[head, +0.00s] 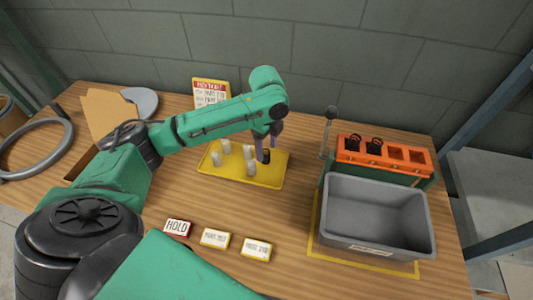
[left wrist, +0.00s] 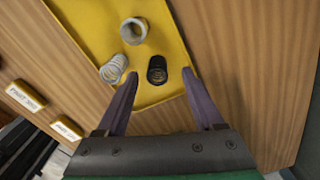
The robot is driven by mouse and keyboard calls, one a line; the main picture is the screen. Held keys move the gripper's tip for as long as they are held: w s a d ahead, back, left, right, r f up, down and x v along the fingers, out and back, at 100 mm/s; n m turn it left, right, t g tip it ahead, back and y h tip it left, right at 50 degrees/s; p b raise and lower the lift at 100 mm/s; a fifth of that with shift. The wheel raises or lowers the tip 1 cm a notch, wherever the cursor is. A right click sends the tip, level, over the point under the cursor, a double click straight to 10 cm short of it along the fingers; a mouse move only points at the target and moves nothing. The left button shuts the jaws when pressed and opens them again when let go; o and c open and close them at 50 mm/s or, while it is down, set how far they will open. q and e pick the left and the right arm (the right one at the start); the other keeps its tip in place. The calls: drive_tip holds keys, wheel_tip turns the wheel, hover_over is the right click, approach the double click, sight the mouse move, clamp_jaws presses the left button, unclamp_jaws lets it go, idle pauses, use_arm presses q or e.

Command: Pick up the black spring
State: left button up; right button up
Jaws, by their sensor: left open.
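The black spring (head: 266,157) stands on the yellow tray (head: 268,179), near its right side. It also shows in the left wrist view (left wrist: 157,69), just beyond and between the fingertips. My left gripper (head: 267,147) points down over the tray right at the black spring. In the left wrist view the left gripper (left wrist: 160,74) is open, one finger to each side of the spring, with no clear contact. A pale coil (left wrist: 113,70) lies near the left fingertip there, and a grey ring-like coil (left wrist: 134,31) is farther off. My right gripper is not in view.
Several pale cylindrical pieces (head: 250,168) stand on the tray. An orange rack (head: 395,153) holding two black coils stands right, behind a grey bin (head: 340,237). A lever (head: 329,125) rises beside them.

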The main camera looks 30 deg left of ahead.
use_arm(q)
drive_tip(key=shift+s+a+f, duration=0.1)
drive_tip(key=shift+s+f, duration=0.05)
drive_tip(key=shift+f, duration=0.5)
drive_tip(key=shift+s+f, duration=0.1)
drive_tip(key=shift+f, duration=0.5)
clamp_jaws()
